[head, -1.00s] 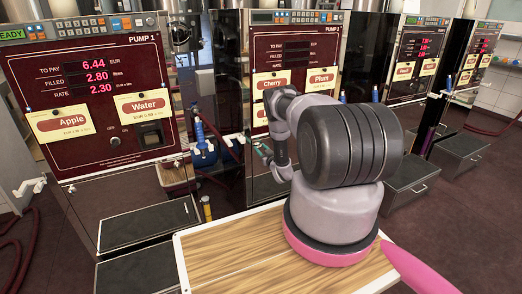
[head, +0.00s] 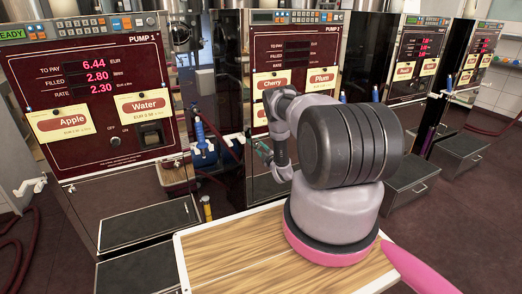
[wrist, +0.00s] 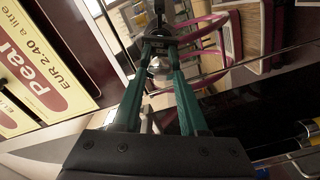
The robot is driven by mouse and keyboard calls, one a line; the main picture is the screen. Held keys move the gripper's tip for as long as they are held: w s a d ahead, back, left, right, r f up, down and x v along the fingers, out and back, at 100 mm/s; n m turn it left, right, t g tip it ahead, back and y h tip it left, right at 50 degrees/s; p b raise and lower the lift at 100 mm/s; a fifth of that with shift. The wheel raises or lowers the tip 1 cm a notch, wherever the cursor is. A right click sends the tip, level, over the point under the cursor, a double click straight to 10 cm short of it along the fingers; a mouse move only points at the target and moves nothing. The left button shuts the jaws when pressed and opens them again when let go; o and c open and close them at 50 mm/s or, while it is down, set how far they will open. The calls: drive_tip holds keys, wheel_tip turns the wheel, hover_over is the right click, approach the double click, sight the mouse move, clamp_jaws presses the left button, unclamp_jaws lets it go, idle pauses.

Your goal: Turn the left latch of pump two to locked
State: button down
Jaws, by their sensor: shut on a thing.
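Pump two (head: 296,50) stands in the middle of the head view, with Cherry and Plum labels and a dark red front. My gripper (head: 261,148) is at its lower left, partly hidden by my own arm. In the wrist view the teal fingers of my gripper (wrist: 159,42) converge and are shut on a small grey part, which appears to be the left latch (wrist: 160,18). The latch is small and dim, so its exact angle cannot be told. A shiny round metal piece (wrist: 159,69) shows between the fingers.
Pump one (head: 90,90) stands at left, with a white fitting (head: 30,187) on its left edge. A blue nozzle (head: 200,134) hangs between the pumps, close to my gripper. A label reading Pear (wrist: 38,75) is at left in the wrist view.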

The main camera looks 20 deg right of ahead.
drive_tip(key=n, duration=0.5)
drive_tip(key=shift+f, duration=0.1)
idle(0.5)
drive_tip(key=shift+c, duration=2.2)
unclamp_jaws()
drive_tip(key=s, duration=1.1)
drive_tip(key=shift+d, duration=0.15)
